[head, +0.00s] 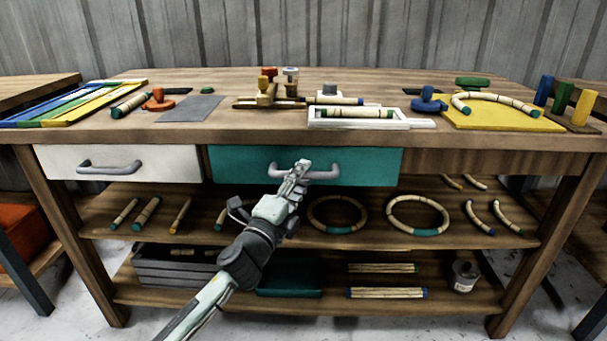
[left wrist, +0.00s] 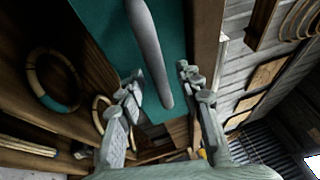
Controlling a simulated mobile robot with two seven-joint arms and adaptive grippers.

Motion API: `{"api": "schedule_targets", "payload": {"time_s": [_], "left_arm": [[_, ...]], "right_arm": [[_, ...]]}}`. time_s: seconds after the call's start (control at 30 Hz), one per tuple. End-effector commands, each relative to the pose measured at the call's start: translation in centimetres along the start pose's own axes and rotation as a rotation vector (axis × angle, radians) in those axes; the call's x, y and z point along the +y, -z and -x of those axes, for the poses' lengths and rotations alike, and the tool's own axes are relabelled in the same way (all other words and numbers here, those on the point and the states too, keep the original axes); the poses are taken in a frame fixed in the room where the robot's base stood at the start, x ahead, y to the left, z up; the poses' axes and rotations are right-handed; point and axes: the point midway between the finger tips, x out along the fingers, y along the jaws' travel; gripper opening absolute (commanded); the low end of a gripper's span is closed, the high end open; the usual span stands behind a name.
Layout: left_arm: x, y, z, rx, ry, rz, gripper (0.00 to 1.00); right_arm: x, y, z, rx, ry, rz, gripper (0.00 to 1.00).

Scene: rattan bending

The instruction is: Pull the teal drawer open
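The teal drawer (head: 236,165) is in the upper middle of the workbench and looks closed, its front about level with the white drawer (head: 125,160) beside it. In the left wrist view, the teal front (left wrist: 105,30) and the handle (left wrist: 150,50) lie ahead. The fingers of my left gripper (left wrist: 160,88) are apart, one on each side of the bar; contact cannot be told. My right gripper is not in view.
The bench top (head: 225,83) holds rattan pieces, clamps, a white tray (head: 370,124) and a yellow board (head: 500,118). The shelf below holds rattan rings (head: 418,231) and short pieces. A dark crate (head: 170,273) stands on the bottom shelf.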

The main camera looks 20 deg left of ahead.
Motion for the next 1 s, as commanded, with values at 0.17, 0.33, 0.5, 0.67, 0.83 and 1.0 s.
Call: {"api": "schedule_targets", "payload": {"time_s": [0.17,0.33,0.5,0.67,0.83,1.0], "left_arm": [[-0.02,-0.02,-1.36,-0.001,0.000,0.002,0.36],[0.08,-0.02,-1.48,-0.001,-0.002,0.003,0.36],[0.07,-0.02,-1.46,-0.001,-0.002,0.003,0.27],[0.07,-0.02,-1.45,-0.001,-0.002,0.003,0.07],[0.08,-0.02,-1.44,-0.001,-0.002,0.003,0.00],[0.09,-0.01,-1.44,-0.001,-0.002,0.003,0.00]], "right_arm": [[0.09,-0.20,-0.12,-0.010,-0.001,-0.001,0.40],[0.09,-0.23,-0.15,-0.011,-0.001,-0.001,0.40],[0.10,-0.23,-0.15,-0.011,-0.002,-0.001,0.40],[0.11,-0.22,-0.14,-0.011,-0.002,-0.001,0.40],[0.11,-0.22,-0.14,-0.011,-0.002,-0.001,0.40],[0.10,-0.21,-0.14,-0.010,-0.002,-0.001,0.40]]}}
